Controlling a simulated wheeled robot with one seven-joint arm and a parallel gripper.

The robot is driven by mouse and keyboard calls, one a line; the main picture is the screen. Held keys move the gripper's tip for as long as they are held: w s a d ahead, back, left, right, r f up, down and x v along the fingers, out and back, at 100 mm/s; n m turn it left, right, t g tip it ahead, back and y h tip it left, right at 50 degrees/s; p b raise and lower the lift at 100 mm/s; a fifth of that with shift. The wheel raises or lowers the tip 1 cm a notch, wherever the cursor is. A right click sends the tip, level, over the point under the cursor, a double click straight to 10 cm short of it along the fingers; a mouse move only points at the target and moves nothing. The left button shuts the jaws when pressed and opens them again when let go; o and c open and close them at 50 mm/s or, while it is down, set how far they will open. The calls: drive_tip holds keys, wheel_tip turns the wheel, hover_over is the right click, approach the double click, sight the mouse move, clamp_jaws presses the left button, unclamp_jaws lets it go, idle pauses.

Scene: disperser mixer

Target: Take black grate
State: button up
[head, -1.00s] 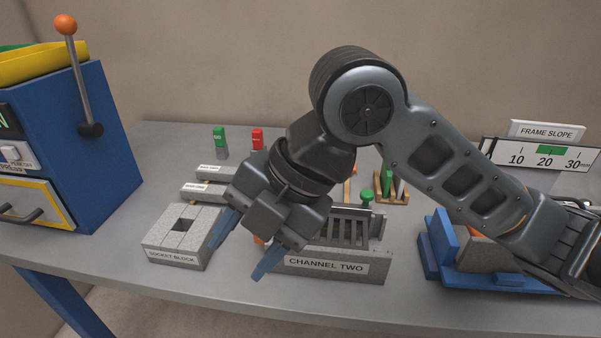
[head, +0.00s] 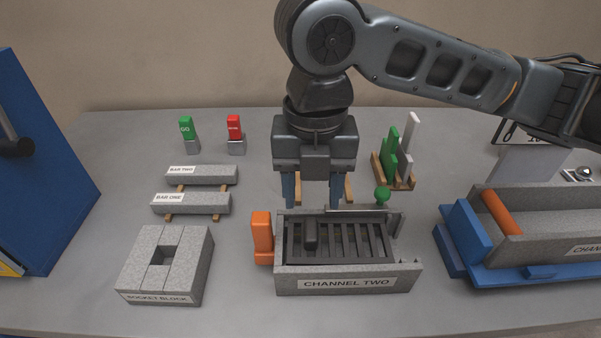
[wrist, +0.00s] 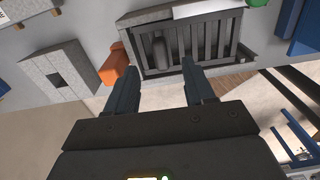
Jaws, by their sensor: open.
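The black grate (head: 345,243) lies inside the grey tray labelled CHANNEL TWO (head: 400,279). It has several parallel bars and a dark upright handle (head: 310,234) towards its left end. In the wrist view the grate (wrist: 203,41) and its handle (wrist: 159,47) also show. My gripper (head: 311,203) points down in the head view, its two blue fingers apart and empty. The fingertips appear near the tray's back edge, above the handle in the picture. In the wrist view the gripper (wrist: 158,72) has the handle between the lines of its fingers, not touching it.
An orange block (head: 262,237) stands at the tray's left, and a green knob (head: 382,195) at its back right. The grey socket block (head: 190,260) sits left. A blue cradle with another channel (head: 460,232) stands right. Two grey bars (head: 192,203) lie back left.

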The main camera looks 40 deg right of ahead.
sight(311, 226)
drive_tip(key=shift+f, duration=3.55)
drive_tip(key=shift+c, duration=0.3)
clamp_jaws()
drive_tip(key=shift+s+a, duration=0.15)
drive_tip(key=shift+s, duration=0.05)
drive_tip(key=shift+r, duration=0.15)
wheel_tip(311, 226, up, 10)
drive_tip(key=p, duration=0.7)
drive_tip(key=shift+p, duration=0.4)
